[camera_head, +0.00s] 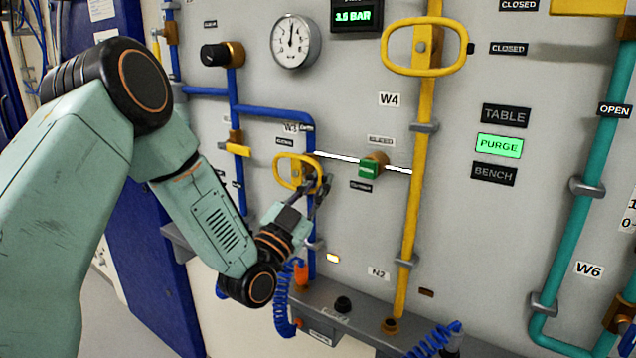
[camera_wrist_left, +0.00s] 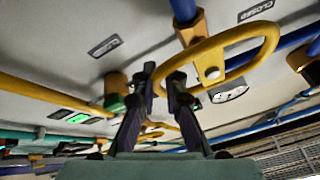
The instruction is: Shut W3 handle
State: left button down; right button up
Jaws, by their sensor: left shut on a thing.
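The W3 handle is a yellow oval loop (camera_head: 281,172) on a blue pipe, just below the W3 label (camera_head: 291,128). It lies about level across the pipe in the head view. In the left wrist view the loop (camera_wrist_left: 264,32) is large, with its brass valve body behind it. My left gripper (camera_head: 319,184) is at the right end of the loop in the head view. Its fingers (camera_wrist_left: 163,80) are shut on the end of the loop in the left wrist view, hiding part of that end. My right gripper is in neither view.
A green-handled valve (camera_head: 369,169) on a white line sits close right of the gripper. A yellow pipe (camera_head: 417,170) with a large yellow loop handle (camera_head: 462,56) stands farther right. A grey ledge (camera_head: 365,328) with coiled blue hoses runs below.

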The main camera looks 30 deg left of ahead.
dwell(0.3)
pick_arm(q)
jog(key=c, duration=1.4)
grip_release()
jog(key=shift+d, duration=0.15)
jog(key=shift+s+f, duration=0.15)
jog(key=shift+s, duration=0.05)
jog(key=shift+v, duration=5.8)
